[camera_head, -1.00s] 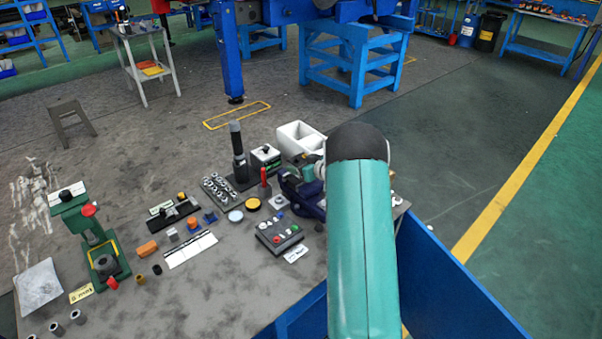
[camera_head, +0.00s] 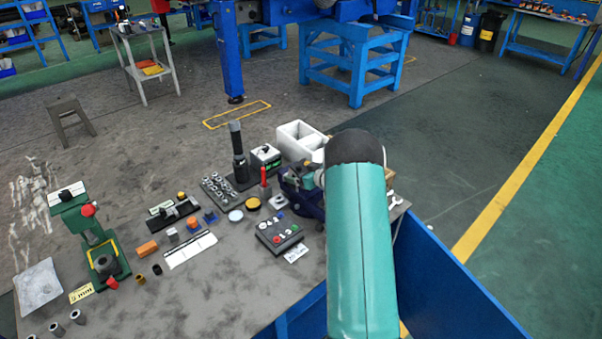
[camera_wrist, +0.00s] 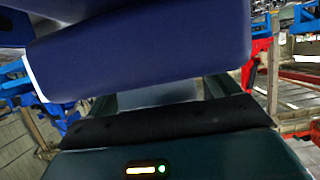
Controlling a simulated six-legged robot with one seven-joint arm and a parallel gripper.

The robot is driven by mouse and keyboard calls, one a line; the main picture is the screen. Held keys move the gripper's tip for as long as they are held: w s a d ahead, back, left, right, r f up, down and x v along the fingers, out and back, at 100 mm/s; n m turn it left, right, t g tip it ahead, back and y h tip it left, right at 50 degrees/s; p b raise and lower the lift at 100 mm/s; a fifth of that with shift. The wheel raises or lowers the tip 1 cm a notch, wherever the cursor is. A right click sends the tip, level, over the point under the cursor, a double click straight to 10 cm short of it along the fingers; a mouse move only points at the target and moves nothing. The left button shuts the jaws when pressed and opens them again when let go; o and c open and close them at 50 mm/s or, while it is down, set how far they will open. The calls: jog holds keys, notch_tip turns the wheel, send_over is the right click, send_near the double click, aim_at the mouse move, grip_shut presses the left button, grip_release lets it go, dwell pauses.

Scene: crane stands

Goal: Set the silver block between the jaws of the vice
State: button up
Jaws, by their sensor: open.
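A small grey block (camera_head: 173,234), which looks like the silver block, stands on the table left of centre in the head view, beside an orange block. The dark blue vice (camera_head: 303,197) stands at the table's right side, partly hidden by my arm. In the wrist view a large blue body (camera_wrist: 140,55), probably part of the vice, fills the upper middle, very close. My gripper (camera_wrist: 158,98) is open there, its fingers partly covered by that blue body. A pale grey surface shows between the fingers; I cannot tell what it is. My gripper is hidden in the head view.
A button box (camera_head: 279,236), a socket tray (camera_head: 219,189) and a white bin (camera_head: 300,140) crowd around the vice. A green press (camera_head: 100,255) stands at the left. The table's front middle is mostly clear.

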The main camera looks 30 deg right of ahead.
jog(key=v, duration=1.1)
jog(key=w+a+r+m+h, duration=0.1)
jog(key=a+r+h, duration=0.3)
jog(key=r, duration=0.8)
jog(key=s+a+r+m+g+h, duration=0.2)
jog(key=s+a+r, duration=0.3)
jog(key=a+r, duration=0.45)
jog(key=s+a+g+y, duration=0.2)
jog(key=s+a, duration=0.8)
jog(key=s, duration=0.3)
jog(key=s+a+n+g+y, duration=0.1)
jog(key=s+a+g+y, duration=0.1)
jog(key=s+a, duration=0.9)
jog(key=shift+s+a+r+g, duration=0.25)
jog(key=shift+s+r+g, duration=0.2)
jog(key=shift+s+g, duration=0.5)
jog(key=shift+o, duration=0.4)
jog(key=shift+s, duration=0.1)
